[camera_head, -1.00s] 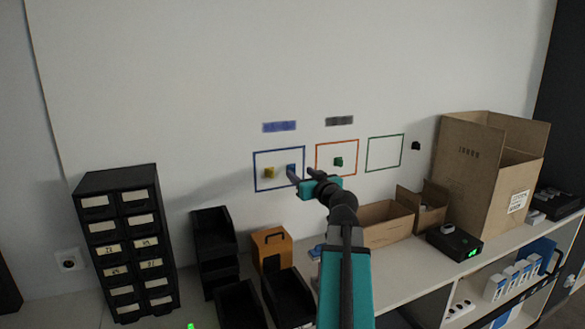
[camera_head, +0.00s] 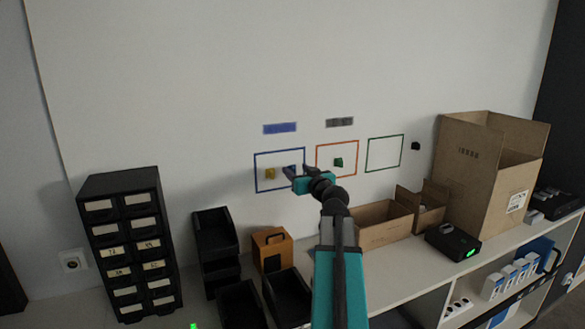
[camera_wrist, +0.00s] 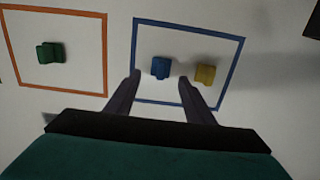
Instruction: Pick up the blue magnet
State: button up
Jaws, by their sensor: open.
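The blue magnet (camera_wrist: 160,67) sits on the white wall inside a blue outlined square (camera_wrist: 190,27). In the wrist view my gripper (camera_wrist: 160,82) is open, its two dark fingers reaching toward the wall on either side of the blue magnet's lower part. Whether they touch it I cannot tell. In the head view my gripper (camera_head: 296,170) is at the blue square's right edge and mostly covers the blue magnet (camera_head: 291,168). A yellow magnet (camera_wrist: 205,74) is beside the blue one, close to the right finger in the wrist view.
A green magnet (camera_head: 338,162) is inside the orange square (camera_head: 336,144). The green square (camera_head: 385,137) is empty, with a black magnet (camera_head: 415,146) to its right. Below are a drawer cabinet (camera_head: 127,240), black bins (camera_head: 215,234), an orange box (camera_head: 272,248) and cardboard cartons (camera_head: 490,175).

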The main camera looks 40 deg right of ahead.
jog(key=shift+x, duration=1)
jog(key=shift+s, duration=0.1)
jog(key=c, duration=1.1)
